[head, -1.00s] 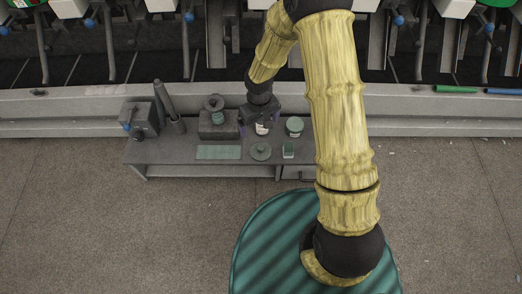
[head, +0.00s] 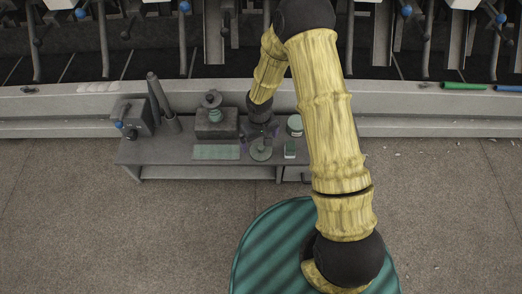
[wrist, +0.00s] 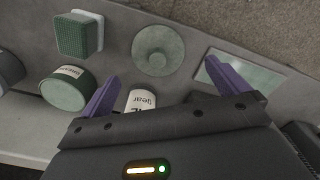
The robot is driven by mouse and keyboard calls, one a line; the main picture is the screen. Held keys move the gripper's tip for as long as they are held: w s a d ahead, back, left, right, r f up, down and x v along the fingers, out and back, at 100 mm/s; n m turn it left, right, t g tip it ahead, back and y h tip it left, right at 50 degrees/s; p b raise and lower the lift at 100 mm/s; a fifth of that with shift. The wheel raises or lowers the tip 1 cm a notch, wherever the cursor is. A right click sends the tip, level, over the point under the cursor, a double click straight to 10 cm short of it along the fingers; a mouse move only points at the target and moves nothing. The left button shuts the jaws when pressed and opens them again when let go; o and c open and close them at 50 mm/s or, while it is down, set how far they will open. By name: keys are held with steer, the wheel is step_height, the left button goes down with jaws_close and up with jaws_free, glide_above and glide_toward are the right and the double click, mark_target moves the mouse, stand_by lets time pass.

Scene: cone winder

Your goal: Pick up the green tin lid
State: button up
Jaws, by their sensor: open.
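The green tin lid (head: 261,153) is a flat grey-green disc with a small knob. It lies on the low grey bench, near its front edge. In the wrist view the lid (wrist: 158,50) lies beyond my fingertips, roughly centred between them. My gripper (head: 260,139) is open over the bench, just behind the lid in the head view. In the wrist view its purple fingers (wrist: 163,70) are spread and hold nothing. A white labelled container (wrist: 141,101) shows between the fingers, nearer the palm, partly hidden by it.
A green labelled tin (wrist: 66,90) and a green block with a pale base (wrist: 78,34) stand beside the lid. A flat green plate (head: 216,152) lies on its other side. A grey block with a spool (head: 215,124) and dark cylinders (head: 163,103) stand further left on the bench (head: 208,172).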

mark_target(261, 147)
steer(key=shift+f, duration=0.1)
step_height(261, 147, down, 5)
steer(key=b, duration=0.4)
steer(key=shift+d+f, duration=0.1)
steer(key=shift+d, duration=0.05)
steer(key=c, duration=1)
